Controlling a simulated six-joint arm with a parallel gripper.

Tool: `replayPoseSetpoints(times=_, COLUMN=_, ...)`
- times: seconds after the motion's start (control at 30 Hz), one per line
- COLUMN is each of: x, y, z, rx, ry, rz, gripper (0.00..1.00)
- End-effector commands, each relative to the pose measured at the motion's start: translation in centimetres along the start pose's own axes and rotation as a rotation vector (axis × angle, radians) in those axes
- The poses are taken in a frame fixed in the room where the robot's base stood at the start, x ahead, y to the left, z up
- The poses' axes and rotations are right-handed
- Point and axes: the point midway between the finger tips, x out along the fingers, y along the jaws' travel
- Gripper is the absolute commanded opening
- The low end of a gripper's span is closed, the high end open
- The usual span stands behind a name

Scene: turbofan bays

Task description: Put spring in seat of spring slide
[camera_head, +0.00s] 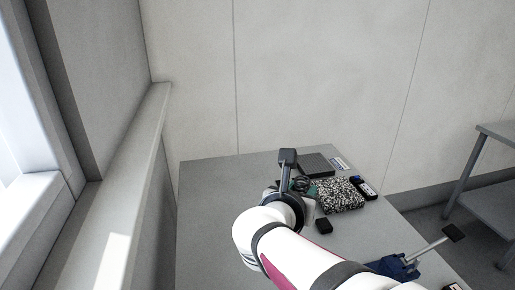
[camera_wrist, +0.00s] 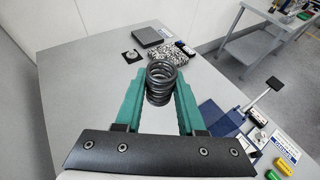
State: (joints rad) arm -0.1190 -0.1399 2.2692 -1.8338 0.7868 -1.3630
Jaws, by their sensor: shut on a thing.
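A dark coil spring (camera_wrist: 161,84) stands between the two green fingers of my gripper (camera_wrist: 160,88) in the wrist view. The fingers are shut on its sides, and it looks roughly upright. In the head view the spring (camera_head: 302,184) shows just beyond my arm, with my gripper (camera_head: 306,189) partly hidden by the wrist. A blue fixture with a long lever (camera_wrist: 222,118) is at the right, also in the head view (camera_head: 398,266). I cannot tell which one is the spring slide.
A dark grey flat block (camera_head: 316,163) and a speckled block (camera_head: 339,195) lie towards the back of the grey table (camera_head: 215,205). A small black block (camera_head: 323,226) is near my arm. The table's left side is clear. A wall stands behind.

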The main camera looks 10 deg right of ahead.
Motion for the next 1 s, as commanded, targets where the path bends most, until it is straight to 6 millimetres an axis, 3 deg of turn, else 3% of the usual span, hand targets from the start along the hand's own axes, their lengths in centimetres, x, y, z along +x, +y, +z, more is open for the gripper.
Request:
replayPoseSetpoints(times=0.17, x=4.1, y=-5.6, z=-2.1, rx=0.074, ry=0.005, rz=-0.194, gripper=0.0)
replayPoseSetpoints(times=0.27, x=6.7, y=-10.4, z=-3.9, rx=0.133, ry=0.007, rz=-0.34, gripper=0.0)
replayPoseSetpoints(times=0.4, x=9.6, y=-19.2, z=-7.5, rx=0.231, ry=0.008, rz=-0.577, gripper=0.0)
replayPoseSetpoints(times=0.5, x=10.5, y=-25.1, z=-10.4, rx=0.29, ry=0.007, rz=-0.719, gripper=0.0)
replayPoseSetpoints(times=0.6, x=10.8, y=-29.5, z=-13.3, rx=0.331, ry=0.007, rz=-0.814, gripper=0.0)
replayPoseSetpoints(times=0.8, x=11.4, y=-33.9, z=-19.5, rx=0.356, ry=0.009, rz=-0.871, gripper=0.0)
replayPoseSetpoints(times=1.0, x=12.1, y=-35.2, z=-23.9, rx=0.36, ry=0.006, rz=-0.878, gripper=0.0)
